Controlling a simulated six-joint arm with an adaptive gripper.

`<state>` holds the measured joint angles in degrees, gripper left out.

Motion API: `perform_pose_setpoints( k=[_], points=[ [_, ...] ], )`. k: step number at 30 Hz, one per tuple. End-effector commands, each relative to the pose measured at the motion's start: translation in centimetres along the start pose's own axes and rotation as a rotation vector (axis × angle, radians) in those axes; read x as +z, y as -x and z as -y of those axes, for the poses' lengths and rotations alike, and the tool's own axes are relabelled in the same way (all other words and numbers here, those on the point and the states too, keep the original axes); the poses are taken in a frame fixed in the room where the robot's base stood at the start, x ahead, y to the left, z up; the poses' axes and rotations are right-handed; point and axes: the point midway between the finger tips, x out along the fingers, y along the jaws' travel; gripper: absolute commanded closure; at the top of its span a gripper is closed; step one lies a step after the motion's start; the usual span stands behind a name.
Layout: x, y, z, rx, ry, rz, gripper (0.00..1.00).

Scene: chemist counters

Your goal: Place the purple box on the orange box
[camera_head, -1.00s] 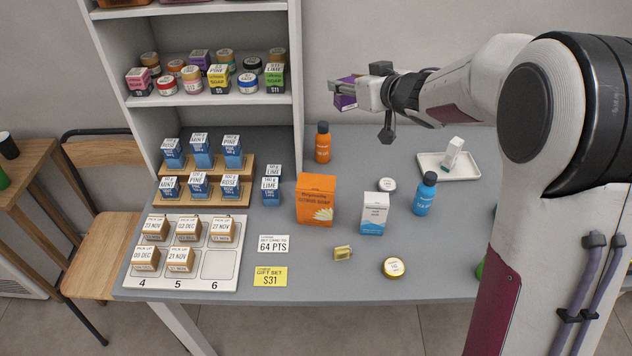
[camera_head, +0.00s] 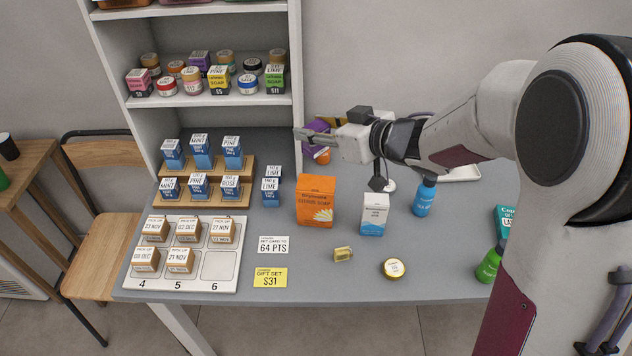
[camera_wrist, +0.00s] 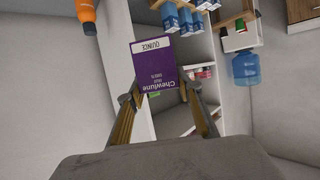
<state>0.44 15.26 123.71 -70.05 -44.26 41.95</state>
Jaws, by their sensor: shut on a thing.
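The purple box (camera_head: 317,128) is held by my gripper (camera_head: 318,136) above the back of the counter, left of the arm. In the wrist view the purple box (camera_wrist: 153,68) with a white label band sits between the two fingers (camera_wrist: 163,103), which are shut on it. The orange box (camera_head: 316,205) stands upright on the counter in the head view, in front of and below my gripper. Its top is clear. The far side of the purple box is partly hidden by the gripper.
An orange bottle (camera_head: 323,156) stands behind the orange box, partly covered by my gripper. A white-blue box (camera_head: 374,214) and a blue bottle (camera_head: 424,195) stand to the right. Small blue boxes (camera_head: 270,191) stand close on the left. A shelf unit (camera_head: 297,70) rises at the back left.

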Motion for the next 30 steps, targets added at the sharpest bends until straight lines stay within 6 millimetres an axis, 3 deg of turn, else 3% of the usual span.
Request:
perform_pose_setpoints(
  k=[5,18,30],
  points=[
    [0.6,-0.3,0.0,-0.001,-0.002,0.001,0.83],
    [5.2,-2.2,0.0,0.000,-0.003,0.002,0.83],
    [5.7,-2.4,0.0,0.000,0.000,-0.001,0.83]
  ],
)
